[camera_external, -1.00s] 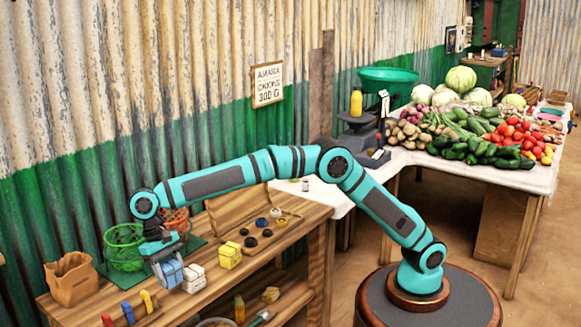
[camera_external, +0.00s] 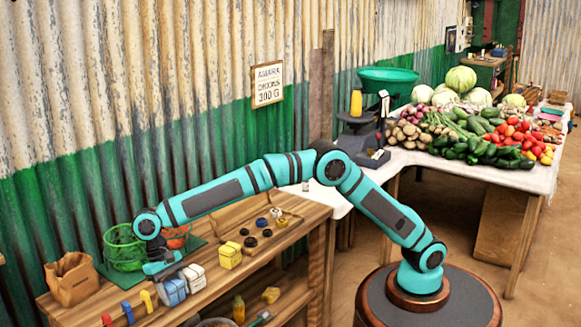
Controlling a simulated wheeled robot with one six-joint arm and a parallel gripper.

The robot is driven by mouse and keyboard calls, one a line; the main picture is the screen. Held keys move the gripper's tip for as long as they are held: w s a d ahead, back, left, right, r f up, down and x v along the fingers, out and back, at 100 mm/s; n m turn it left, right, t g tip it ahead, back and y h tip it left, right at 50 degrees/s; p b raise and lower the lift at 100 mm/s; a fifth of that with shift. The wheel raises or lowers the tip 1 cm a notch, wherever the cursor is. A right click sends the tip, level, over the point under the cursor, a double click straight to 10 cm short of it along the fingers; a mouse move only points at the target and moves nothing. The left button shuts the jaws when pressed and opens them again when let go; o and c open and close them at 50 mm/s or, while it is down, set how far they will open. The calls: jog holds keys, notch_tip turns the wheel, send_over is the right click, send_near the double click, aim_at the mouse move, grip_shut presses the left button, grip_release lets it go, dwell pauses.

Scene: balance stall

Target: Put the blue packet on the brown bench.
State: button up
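The blue packet (camera_external: 173,292) is at the front left part of the brown bench (camera_external: 203,306), just left of a white packet (camera_external: 194,278). My gripper (camera_external: 171,280) is directly over the blue packet, pointing down, with its fingers at the packet's sides. The fingers are small and partly hidden, so I cannot tell whether they are shut on it. I also cannot tell whether the packet touches the bench top.
A yellow packet (camera_external: 229,255) stands right of the white one. Green (camera_external: 124,247) and orange (camera_external: 176,237) baskets are behind my gripper. A paper bag (camera_external: 72,279) stands at the left. Small coloured pieces (camera_external: 127,312) lie at the front left.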

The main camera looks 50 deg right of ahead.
jog(key=shift+o, duration=0.3)
jog(key=v, duration=1.2)
jog(key=shift+r, duration=0.2)
